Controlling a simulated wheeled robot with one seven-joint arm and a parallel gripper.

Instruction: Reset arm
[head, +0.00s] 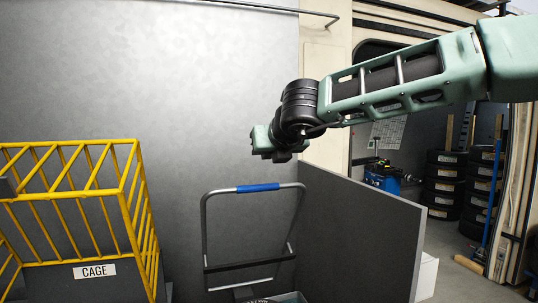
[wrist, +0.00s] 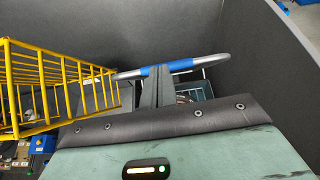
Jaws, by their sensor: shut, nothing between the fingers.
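My arm (head: 385,85) reaches in from the upper right in the head view, with its green links and black wrist joint raised in the air. Its end hangs in front of the grey wall, above the trolley handle. In the wrist view my gripper (wrist: 157,88) shows as two dark fingers close together, shut and empty. The fingers are not clearly visible in the head view. The trolley's blue handle grip (head: 258,188) is below the arm's end; it also shows behind the fingers in the wrist view (wrist: 168,68).
A yellow cage (head: 130,200) stands at the left. A low grey partition (head: 355,240) stands right of the trolley. Stacked tyres (head: 446,185) and a blue machine (head: 381,178) are behind at the right. The space around the arm's end looks clear.

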